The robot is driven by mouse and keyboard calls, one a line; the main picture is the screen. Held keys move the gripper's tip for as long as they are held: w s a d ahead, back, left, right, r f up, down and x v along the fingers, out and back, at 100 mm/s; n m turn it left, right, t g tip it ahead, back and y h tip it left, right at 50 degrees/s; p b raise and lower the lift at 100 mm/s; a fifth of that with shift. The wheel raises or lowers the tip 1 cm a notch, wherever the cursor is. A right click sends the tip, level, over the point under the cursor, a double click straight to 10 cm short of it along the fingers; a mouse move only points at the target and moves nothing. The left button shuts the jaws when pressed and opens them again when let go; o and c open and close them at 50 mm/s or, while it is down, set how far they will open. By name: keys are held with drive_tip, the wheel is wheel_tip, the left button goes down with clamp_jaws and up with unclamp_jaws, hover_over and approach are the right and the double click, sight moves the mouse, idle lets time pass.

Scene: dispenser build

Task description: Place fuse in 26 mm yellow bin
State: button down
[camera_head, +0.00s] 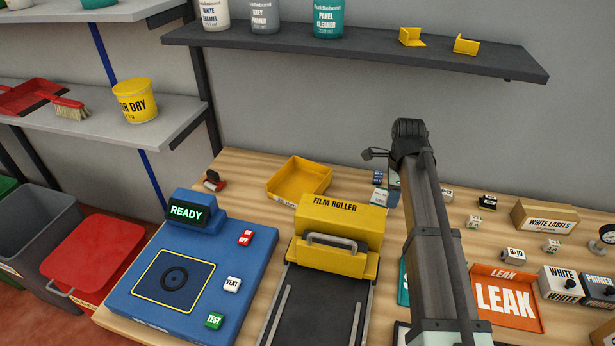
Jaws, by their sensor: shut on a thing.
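A yellow open bin (299,180) stands on the wooden bench, left of centre and behind the film roller; no size mark is readable on it. My arm rises from the bottom edge, right of centre, to a dark joint at its top. My gripper is not visible; the arm may hide it. I cannot make out a fuse.
The yellow film roller (341,225) stands in front of the bin. A blue READY station (180,270) is at the left. A red LEAK tray (507,300) and several small boxes are at the right. A dark shelf (360,50) overhangs behind.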

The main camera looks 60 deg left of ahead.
drive_tip(key=s+a+r, duration=0.1)
drive_tip(key=s+a, duration=0.2)
drive_tip(key=a, duration=0.4)
drive_tip(key=s+a+r, duration=0.1)
drive_tip(key=s+a, duration=0.2)
drive_tip(key=a, duration=0.4)
approach(300, 189)
drive_tip(key=shift+m, duration=0.4)
drive_tip(key=shift+f, duration=2.9)
drive_tip(key=shift+f, duration=0.15)
drive_tip(key=c, duration=0.9)
unclamp_jaws()
drive_tip(key=shift+c, duration=0.2)
wheel_tip(300, 189, up, 12)
